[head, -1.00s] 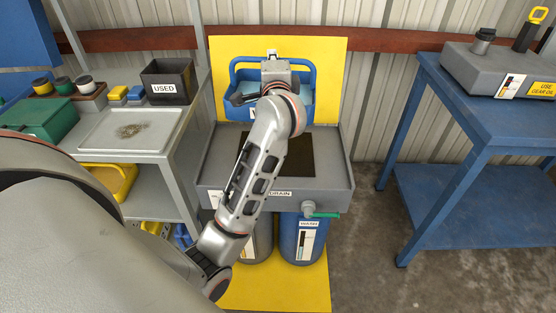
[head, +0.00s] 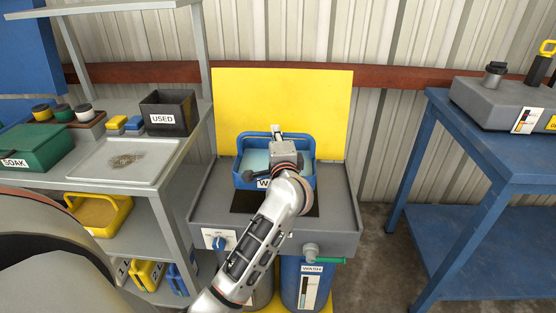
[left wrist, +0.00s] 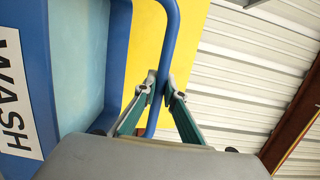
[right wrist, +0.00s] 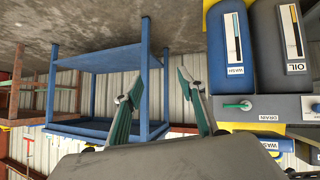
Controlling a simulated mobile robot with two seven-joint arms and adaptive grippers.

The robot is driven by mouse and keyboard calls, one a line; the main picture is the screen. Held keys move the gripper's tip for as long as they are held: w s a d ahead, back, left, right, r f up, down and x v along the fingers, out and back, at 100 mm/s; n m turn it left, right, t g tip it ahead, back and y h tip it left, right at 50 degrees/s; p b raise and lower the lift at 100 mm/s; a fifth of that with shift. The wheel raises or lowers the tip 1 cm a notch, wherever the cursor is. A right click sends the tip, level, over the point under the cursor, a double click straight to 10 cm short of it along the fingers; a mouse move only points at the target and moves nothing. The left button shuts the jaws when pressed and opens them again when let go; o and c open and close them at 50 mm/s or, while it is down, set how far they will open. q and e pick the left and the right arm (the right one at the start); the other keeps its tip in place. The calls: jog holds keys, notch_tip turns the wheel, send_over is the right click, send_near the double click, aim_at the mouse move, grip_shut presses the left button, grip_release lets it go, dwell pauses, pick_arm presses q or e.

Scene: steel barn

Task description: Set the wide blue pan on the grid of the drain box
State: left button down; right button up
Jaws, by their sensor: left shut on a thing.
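The wide blue pan (head: 310,172), with pale blue inside and a WASH label, is over the back part of the drain box (head: 340,215). The dark grid (head: 242,201) shows in front of and below the pan; whether the pan touches it I cannot tell. My left gripper (head: 277,133) is shut on the pan's raised blue handle. The left wrist view shows the fingers (left wrist: 161,88) closed around the handle, beside the pan's labelled wall (left wrist: 40,90). My right gripper (right wrist: 160,88) is open and empty in the right wrist view, away from the box.
A grey bench (head: 95,178) with a tray and a USED bin (head: 168,113) stands left. A blue table (head: 480,140) with a grey oil container stands right. A yellow panel (head: 282,90) rises behind the box. A green-handled valve (head: 325,260) juts from the front.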

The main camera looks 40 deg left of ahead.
pick_arm(q)
jog(key=shift+f, duration=0.8)
notch_tip(320, 180, down, 5)
jog(key=shift+f+b, duration=0.1)
jog(key=shift+b, duration=0.55)
jog(key=shift+f, duration=0.25)
pick_arm(e)
jog(key=shift+w+a, duration=0.15)
jog(key=shift+a, duration=0.25)
jog(key=shift+r, duration=0.1)
pick_arm(q)
jog(key=shift+f, duration=0.3)
jog(key=c, duration=2.1)
grip_release()
jog(key=shift+c, duration=0.2)
pick_arm(e)
jog(key=shift+w, duration=0.2)
